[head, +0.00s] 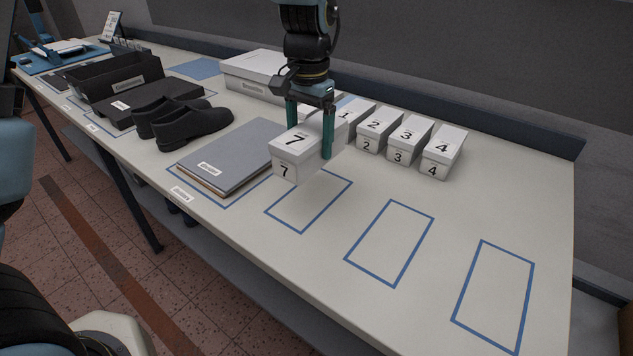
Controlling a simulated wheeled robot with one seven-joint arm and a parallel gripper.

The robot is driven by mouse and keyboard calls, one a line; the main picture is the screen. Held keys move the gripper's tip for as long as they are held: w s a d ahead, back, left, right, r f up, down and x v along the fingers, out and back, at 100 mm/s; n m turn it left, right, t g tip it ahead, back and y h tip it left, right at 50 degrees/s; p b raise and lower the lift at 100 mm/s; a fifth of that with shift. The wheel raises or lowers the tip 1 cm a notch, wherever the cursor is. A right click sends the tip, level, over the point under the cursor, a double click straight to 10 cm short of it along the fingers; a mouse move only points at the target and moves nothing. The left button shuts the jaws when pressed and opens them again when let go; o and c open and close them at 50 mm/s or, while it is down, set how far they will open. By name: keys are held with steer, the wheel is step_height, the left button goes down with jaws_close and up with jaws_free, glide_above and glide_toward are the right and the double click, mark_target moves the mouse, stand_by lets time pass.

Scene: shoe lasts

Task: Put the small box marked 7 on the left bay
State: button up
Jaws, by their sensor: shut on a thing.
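The small white box marked 7 (289,161) is in the head view, near the middle of the table. My gripper (312,135) is shut on it from above, one finger on each side. The box appears held just above the table, over the far end of the left blue-outlined bay (301,232). Its exact height is hard to tell. The bay's visible part is empty. The middle bay (364,278) and the right bay (456,319) are empty.
White boxes marked 1 (358,106), 2 (368,146), 3 (399,158) and 4 (434,171) stand in a row behind. A grey folder (239,148) lies close left of the held box. Black shoes (192,127) sit farther left. The front right is clear.

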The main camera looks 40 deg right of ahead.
step_height(320, 180, down, 10)
steer(key=shift+r+p, duration=0.2)
steer(key=shift+p, duration=1)
steer(key=shift+f, duration=0.2)
steer(key=o, duration=1.3)
steer(key=shift+c, duration=0.2)
step_height(320, 180, up, 12)
steer(key=shift+r+b, duration=0.2)
steer(key=shift+b, duration=1)
steer(key=shift+w, duration=0.1)
